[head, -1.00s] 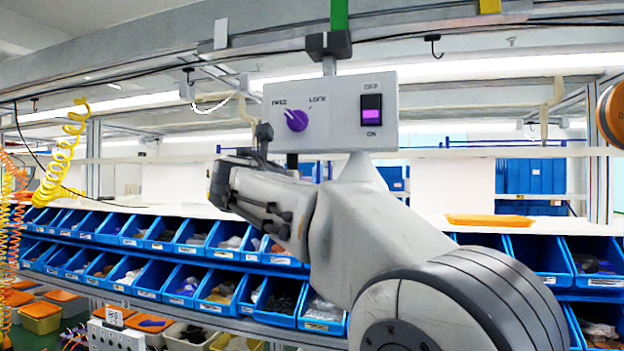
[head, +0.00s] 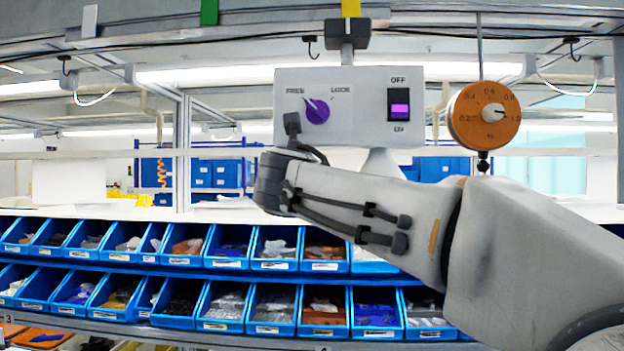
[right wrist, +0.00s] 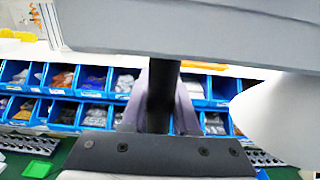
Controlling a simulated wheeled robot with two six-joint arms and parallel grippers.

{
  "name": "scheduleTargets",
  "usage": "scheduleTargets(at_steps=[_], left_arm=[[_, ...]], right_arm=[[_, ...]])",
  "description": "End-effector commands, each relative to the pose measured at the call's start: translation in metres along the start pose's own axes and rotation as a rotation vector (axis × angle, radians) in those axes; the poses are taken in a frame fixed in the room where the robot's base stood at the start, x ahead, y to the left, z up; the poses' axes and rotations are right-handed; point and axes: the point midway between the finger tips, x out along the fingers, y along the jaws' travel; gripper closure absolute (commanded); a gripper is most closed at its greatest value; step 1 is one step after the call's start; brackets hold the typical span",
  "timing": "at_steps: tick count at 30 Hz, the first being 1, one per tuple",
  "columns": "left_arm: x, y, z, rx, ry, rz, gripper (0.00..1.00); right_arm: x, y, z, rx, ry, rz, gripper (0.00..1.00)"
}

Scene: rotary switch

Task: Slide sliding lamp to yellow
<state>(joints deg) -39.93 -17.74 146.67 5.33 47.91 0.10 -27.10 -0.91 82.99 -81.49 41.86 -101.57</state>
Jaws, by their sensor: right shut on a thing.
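The sliding lamp is a grey box (head: 350,82) hanging by a short stem from a black slider (head: 347,34) on the overhead rail. The slider is directly under the yellow marker (head: 351,8). The box has a purple knob (head: 317,111) pointing up-left toward FREE, and a switch (head: 400,105) lit purple. My right arm reaches in from the right. In the right wrist view my right gripper (right wrist: 158,100) is shut on a dark post (right wrist: 161,88) under the box's grey underside (right wrist: 200,30). In the head view its fingertips are hidden. My left gripper is out of view.
A green marker (head: 209,12) and a white marker (head: 90,20) are farther left on the rail. An orange dial (head: 484,114) hangs right of the box with a gap between. Racks of blue bins (head: 230,249) stand behind and below.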

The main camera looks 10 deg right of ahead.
Motion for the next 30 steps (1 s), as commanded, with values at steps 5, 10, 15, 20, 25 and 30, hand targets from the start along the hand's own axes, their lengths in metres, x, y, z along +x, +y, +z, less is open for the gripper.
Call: scheduleTargets(at_steps=[5,10,15,20,25,30], left_arm=[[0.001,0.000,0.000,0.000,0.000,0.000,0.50],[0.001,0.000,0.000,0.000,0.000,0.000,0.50],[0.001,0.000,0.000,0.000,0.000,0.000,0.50],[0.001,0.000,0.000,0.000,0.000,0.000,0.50],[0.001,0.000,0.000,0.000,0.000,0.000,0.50],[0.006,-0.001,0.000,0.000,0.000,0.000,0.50]], right_arm=[[0.000,0.002,-0.005,-0.002,0.009,0.011,1.00],[0.000,0.000,-0.006,-0.003,0.011,0.008,1.00],[0.000,-0.002,-0.007,-0.003,0.014,0.004,0.64],[0.000,-0.001,-0.006,-0.002,0.011,0.006,0.42],[-0.001,0.001,-0.004,-0.001,0.008,0.010,0.42],[-0.011,0.002,-0.005,0.001,0.005,0.012,0.42]])
